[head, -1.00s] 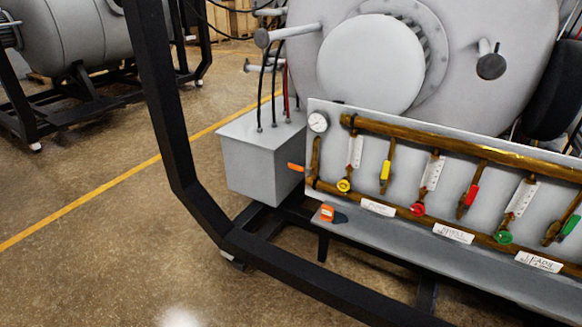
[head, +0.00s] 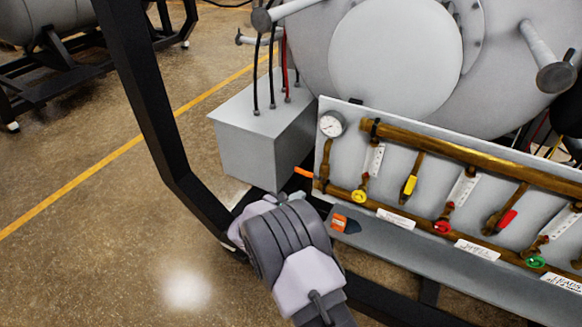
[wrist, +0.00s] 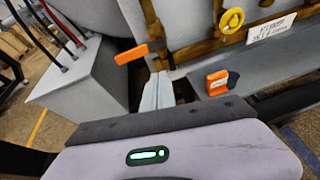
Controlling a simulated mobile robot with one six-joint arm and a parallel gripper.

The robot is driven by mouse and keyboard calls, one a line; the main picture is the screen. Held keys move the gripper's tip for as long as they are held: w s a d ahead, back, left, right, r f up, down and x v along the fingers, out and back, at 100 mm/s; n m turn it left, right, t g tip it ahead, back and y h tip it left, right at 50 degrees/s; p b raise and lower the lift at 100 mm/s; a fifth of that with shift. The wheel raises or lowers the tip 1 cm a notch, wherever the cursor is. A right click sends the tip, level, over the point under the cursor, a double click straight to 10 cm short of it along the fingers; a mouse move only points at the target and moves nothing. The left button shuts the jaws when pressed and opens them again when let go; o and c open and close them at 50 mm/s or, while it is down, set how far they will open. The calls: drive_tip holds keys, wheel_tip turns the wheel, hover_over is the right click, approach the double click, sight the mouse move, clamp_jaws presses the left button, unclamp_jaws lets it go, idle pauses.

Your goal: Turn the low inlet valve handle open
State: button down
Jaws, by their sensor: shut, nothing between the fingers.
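The low inlet valve handle is a short orange lever (head: 304,172) at the left end of the brass pipework. It sticks out left past the panel edge, nearly level. In the wrist view the orange handle (wrist: 132,54) is plain and unobstructed. My gripper (head: 290,196) is just below it in the head view, partly hidden by my wrist. In the wrist view my gripper's narrow grey fingers (wrist: 158,84) are shut and empty, below and right of the handle. A gap shows between them in the picture; no contact is visible.
An orange-and-dark item (head: 345,224) lies on the grey ledge (head: 430,253) right of my gripper. A grey box (head: 262,140) with cables stands left of the panel. The black frame post (head: 150,110) is further left. Gauge (head: 331,124) and coloured valves fill the panel.

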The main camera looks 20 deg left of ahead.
sight(308, 174)
drive_tip(key=a, duration=0.1)
drive_tip(key=a+f+n+y, duration=0.1)
drive_tip(key=s+a+f+n, duration=0.1)
drive_tip(key=a, duration=0.1)
drive_tip(key=shift+f+t, duration=0.2)
drive_tip(key=shift+t, duration=0.1)
drive_tip(key=a+f+b+x, duration=0.1)
drive_tip(key=b+x, duration=0.3)
drive_tip(key=x, duration=0.6)
drive_tip(key=r, duration=0.3)
drive_tip(key=d+r, duration=0.1)
drive_tip(key=r, duration=0.1)
drive_tip(key=shift+b, duration=0.35)
